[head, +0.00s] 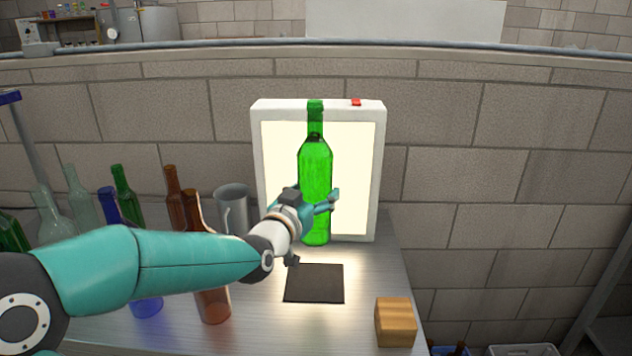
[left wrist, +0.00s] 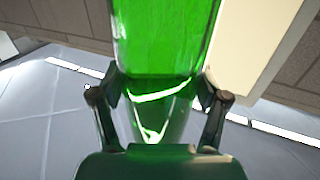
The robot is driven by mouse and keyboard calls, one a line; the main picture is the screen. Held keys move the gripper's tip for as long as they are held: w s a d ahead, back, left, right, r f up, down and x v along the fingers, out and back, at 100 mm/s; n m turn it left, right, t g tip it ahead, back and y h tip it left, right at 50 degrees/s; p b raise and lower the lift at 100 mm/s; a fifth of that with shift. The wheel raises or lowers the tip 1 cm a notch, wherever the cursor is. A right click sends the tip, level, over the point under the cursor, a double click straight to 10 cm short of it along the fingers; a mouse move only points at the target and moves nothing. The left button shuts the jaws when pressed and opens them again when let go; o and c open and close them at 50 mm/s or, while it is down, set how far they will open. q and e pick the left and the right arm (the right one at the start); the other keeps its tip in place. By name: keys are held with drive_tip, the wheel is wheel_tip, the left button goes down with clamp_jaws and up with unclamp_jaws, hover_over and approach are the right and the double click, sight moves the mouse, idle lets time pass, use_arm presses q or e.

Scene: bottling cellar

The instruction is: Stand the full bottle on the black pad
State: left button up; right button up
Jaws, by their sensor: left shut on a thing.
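A green bottle (head: 315,175) is upright in front of the lit panel in the head view, with a darker line low in its neck. My left gripper (head: 318,205) is shut on its body, below the middle. In the left wrist view the bottle (left wrist: 165,40) fills the space between the two fingers (left wrist: 160,97). The black pad (head: 314,284) lies flat and bare on the table, nearer than the bottle's base. The base appears beyond the pad's far edge; I cannot tell whether it touches the table. My right gripper is not in view.
The white-framed light panel (head: 377,170) stands close behind the bottle. A wooden block (head: 395,322) sits right of the pad near the table's edge. Brown bottles (head: 174,200), a grey mug (head: 233,207) and several other bottles stand at left, partly behind my arm.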

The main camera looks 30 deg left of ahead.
use_arm(q)
wheel_tip(320, 180, down, 12)
drive_tip(key=shift+f+b, duration=0.2)
drive_tip(key=shift+b, duration=0.3)
drive_tip(key=o, duration=1.8)
drive_tip(key=shift+s+d+f, duration=0.1)
drive_tip(key=shift+f, duration=0.1)
drive_tip(key=b, duration=0.5)
approach(314, 241)
drive_tip(key=shift+w+a+f, duration=0.15)
drive_tip(key=shift+a+f, duration=0.15)
drive_tip(key=shift+f, duration=0.4)
drive_tip(key=shift+w+a+f, duration=0.15)
drive_tip(key=shift+a+f, duration=0.2)
drive_tip(key=shift+f, duration=0.4)
